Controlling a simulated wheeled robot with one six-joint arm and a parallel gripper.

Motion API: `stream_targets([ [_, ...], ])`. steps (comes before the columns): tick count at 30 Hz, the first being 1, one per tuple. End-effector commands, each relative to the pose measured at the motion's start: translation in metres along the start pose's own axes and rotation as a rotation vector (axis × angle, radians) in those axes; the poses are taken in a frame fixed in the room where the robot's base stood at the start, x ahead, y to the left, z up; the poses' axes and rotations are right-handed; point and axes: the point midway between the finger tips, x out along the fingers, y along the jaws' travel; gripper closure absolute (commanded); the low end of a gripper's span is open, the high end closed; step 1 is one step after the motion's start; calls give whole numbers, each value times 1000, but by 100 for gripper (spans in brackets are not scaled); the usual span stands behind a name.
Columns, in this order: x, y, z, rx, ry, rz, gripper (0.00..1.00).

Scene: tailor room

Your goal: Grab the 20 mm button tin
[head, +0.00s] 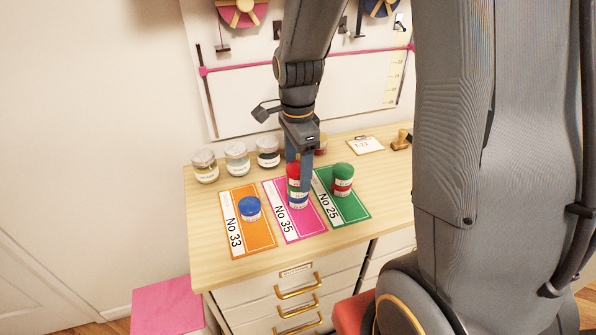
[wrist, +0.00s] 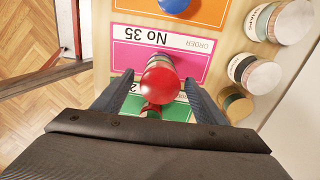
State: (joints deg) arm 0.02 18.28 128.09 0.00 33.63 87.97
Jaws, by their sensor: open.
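A red-lidded tin (head: 293,171) tops a stack on the pink No 35 card (head: 315,224), above a blue tin (head: 298,199). A green-lidded tin (head: 343,169) sits on a red tin (head: 342,187) on the green No 25 card (head: 354,212). A blue-lidded tin (head: 249,206) stands on the orange No 33 card (head: 245,243). Tin sizes are too small to read. My gripper (head: 299,172) is open, pointing down over the pink-card stack. In the wrist view the red lid (wrist: 161,84) lies between the open fingers (wrist: 159,86).
Several glass jars (head: 237,159) line the back of the wooden top (head: 207,271); one is partly hidden behind my gripper. A small note card (head: 367,144) and a wooden stamp (head: 401,139) lie at the back right. The front edge is clear.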

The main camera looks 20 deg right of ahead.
Motion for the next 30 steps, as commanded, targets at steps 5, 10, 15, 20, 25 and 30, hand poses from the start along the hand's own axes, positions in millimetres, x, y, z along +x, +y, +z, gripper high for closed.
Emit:
stream_targets([
  [5,1,0,0,1,0,0,35],
  [10,1,0,0,0,0,0,53],
  [15,1,0,0,0,0,0,81],
  [20,0,0,0,0,0,0,81],
  [25,-6,-1,0,0,0,-3,81],
  [30,-29,-2,0,0,0,-6,81],
])
